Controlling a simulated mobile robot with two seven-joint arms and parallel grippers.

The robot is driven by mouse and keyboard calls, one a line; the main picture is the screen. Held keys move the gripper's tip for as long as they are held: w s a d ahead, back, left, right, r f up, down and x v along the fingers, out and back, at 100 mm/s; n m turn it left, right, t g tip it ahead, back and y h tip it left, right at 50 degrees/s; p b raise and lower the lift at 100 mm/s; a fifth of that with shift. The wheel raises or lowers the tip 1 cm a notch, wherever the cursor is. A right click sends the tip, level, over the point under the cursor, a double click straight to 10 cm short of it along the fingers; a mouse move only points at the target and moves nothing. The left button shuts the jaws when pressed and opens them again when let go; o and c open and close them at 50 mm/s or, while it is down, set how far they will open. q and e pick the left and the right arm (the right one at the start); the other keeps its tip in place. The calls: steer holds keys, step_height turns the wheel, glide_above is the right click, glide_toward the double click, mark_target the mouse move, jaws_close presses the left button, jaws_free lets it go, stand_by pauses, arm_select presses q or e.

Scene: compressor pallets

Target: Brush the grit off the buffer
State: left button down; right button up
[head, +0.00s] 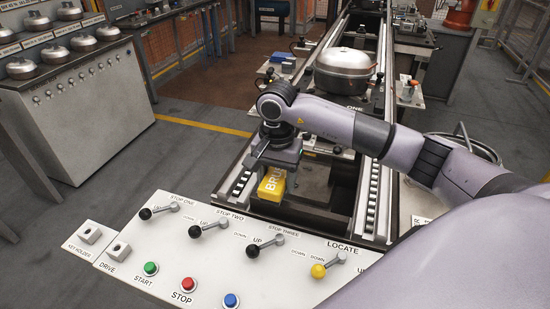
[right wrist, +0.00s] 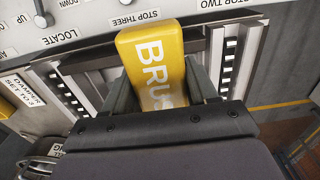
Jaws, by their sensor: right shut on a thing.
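My right gripper (head: 274,168) is shut on a yellow brush (head: 272,186), a block with white letters starting "BRU". It is above the near end of the conveyor, just behind the control panel. In the right wrist view the brush (right wrist: 152,50) sits between the two dark fingers of the right gripper (right wrist: 165,88). Its bristles are hidden below. I cannot pick out the buffer or any grit; the gripper and brush cover part of the conveyor end. My left gripper is not in view.
The white control panel (head: 215,262) with levers and buttons stands in front. A silver compressor (head: 345,72) sits farther up the conveyor (head: 372,195). A grey cabinet (head: 95,120) bearing several silver domes is at left. The floor (head: 185,160) between is clear.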

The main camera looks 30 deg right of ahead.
steer(key=shift+r+p, duration=1.05)
steer(key=shift+r, duration=1)
